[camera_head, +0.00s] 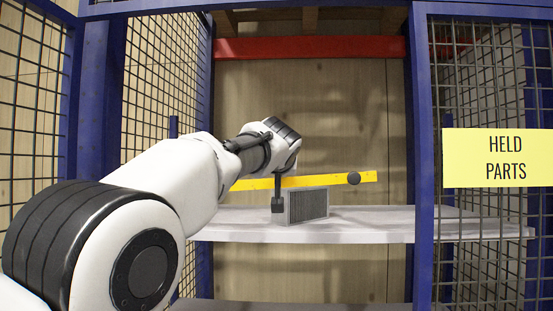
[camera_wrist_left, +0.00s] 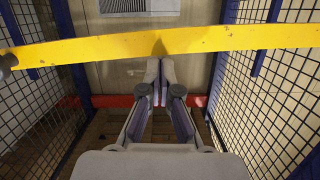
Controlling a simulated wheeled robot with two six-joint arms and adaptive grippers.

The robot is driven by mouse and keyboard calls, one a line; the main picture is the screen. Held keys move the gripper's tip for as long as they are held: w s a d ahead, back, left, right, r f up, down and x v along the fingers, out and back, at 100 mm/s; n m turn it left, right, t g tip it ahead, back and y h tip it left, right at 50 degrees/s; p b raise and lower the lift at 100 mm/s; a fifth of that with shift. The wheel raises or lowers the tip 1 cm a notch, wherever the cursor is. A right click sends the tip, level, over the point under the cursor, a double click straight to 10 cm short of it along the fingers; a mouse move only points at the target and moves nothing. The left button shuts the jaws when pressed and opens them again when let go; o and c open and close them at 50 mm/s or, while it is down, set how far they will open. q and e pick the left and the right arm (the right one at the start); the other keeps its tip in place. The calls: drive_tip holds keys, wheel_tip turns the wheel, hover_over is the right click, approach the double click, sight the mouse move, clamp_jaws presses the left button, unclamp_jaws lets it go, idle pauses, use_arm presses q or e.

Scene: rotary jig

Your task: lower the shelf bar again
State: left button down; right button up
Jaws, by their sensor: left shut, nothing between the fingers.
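The yellow shelf bar (camera_head: 330,181) runs nearly level across the bay, a little above the grey shelf (camera_head: 380,226). A dark round knob (camera_head: 354,178) sits near its right end. In the wrist view, where the scene appears upside down, the yellow bar (camera_wrist_left: 230,40) crosses the picture just beyond my left fingertips. My left gripper (camera_wrist_left: 165,62) is shut and empty, its tips close to the bar's edge; I cannot tell whether they touch. In the head view my wrist hides the fingers and part of the bar. My right gripper is not in view.
A grey finned block (camera_head: 306,205) stands on the shelf, below the bar. Blue posts (camera_head: 421,150) and wire mesh close both sides, and a red beam (camera_head: 310,48) crosses above. A yellow "HELD PARTS" sign (camera_head: 500,158) hangs at right.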

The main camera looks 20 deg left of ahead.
use_arm(q)
drive_tip(key=b+v, duration=0.4)
drive_tip(key=v, duration=0.5)
drive_tip(key=shift+s+d+r, duration=0.2)
drive_tip(key=shift+s+d, duration=0.05)
drive_tip(key=shift+d, duration=0.05)
drive_tip(key=shift+s+a, duration=0.1)
